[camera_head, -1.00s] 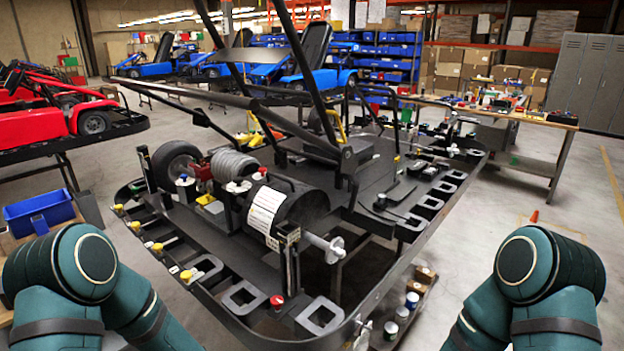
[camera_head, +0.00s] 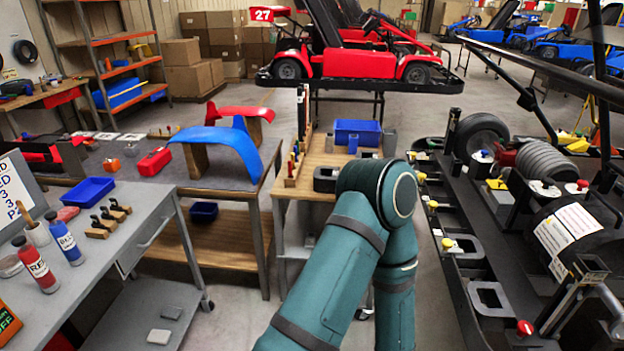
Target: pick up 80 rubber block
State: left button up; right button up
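No block marked 80 can be read in this view. Candidates are two small grey blocks on the lower shelf of the grey cart at the left: one light grey block (camera_head: 160,336) and one darker grey block (camera_head: 171,312). On that cart's top lie several dark blocks with wooden parts (camera_head: 108,220) and a small reddish pad (camera_head: 68,213); no number is legible on them. One teal arm of mine rises at the centre, but its gripper does not show. My other arm and gripper are out of view.
The grey cart (camera_head: 150,235) also holds a blue tray (camera_head: 87,191), a red bottle (camera_head: 36,266) and a blue bottle (camera_head: 65,238). Behind it a table (camera_head: 235,180) bears curved blue and red panels. A wooden-topped cart (camera_head: 322,163) stands at centre, a kart stand (camera_head: 466,290) at right.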

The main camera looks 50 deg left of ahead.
aim_at(325, 177)
jog(key=u, duration=1.6)
jog(key=i+j+u, duration=0.1)
jog(key=i, duration=0.45)
jog(key=i+j+u, duration=0.1)
jog(key=i, duration=0.5)
jog(key=j, duration=0.15)
